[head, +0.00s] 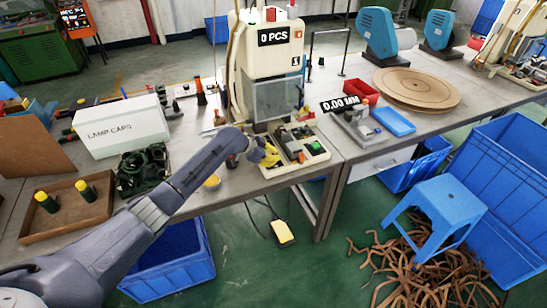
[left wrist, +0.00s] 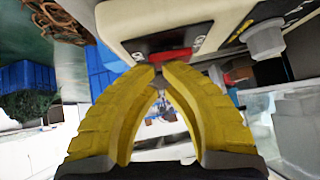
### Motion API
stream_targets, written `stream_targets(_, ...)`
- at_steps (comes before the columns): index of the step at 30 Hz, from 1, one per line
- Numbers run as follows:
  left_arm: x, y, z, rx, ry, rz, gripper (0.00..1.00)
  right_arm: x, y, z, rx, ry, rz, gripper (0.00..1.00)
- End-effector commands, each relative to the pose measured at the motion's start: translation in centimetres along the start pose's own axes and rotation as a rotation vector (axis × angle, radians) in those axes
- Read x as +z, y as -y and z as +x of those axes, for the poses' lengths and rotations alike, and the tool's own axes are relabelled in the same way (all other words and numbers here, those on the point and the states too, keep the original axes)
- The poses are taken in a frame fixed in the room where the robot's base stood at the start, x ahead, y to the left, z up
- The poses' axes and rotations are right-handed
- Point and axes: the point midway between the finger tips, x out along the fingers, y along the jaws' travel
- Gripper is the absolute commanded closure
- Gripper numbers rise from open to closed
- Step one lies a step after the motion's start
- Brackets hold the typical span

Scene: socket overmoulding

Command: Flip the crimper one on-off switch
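The crimper (head: 256,58), a cream machine with a "0 PCS" display, stands at the back of the workbench in the head view. My left gripper (head: 269,155) has yellow fingers and is at the front left of the machine's cream base. In the left wrist view, a red switch (left wrist: 172,57) sits in a dark plate on a cream housing. The left fingertips (left wrist: 158,69) are together, empty, right in front of the switch and partly over it. I cannot tell whether they touch it. The switch is hidden in the head view. My right gripper is out of view.
A white "LAMP CAPS" box (head: 122,127), a dark coil pile (head: 142,170) and a brown tray (head: 68,230) are on the bench to the left. A gauge reading "0.00 MM" (head: 342,104) and a blue tray (head: 394,121) are on the right-hand table.

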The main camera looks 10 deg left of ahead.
Motion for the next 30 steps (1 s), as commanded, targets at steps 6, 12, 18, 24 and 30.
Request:
stream_targets(6, 0.8, -0.4, 0.5, 0.004, 0.010, -0.001, 1.00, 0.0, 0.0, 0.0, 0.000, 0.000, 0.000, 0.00)
stream_targets(12, 0.9, -0.2, 0.5, 0.005, 0.013, -0.002, 1.00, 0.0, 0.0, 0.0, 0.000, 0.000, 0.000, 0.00)
stream_targets(18, 1.1, 0.5, 0.5, 0.003, 0.015, -0.003, 1.00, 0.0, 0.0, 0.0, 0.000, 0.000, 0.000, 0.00)
stream_targets(24, 1.2, 1.4, 0.5, 0.000, 0.016, -0.001, 1.00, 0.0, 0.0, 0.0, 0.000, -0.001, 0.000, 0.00)
stream_targets(30, 1.2, 1.7, 0.3, -0.004, 0.016, -0.001, 1.00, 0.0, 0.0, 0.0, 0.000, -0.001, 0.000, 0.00)
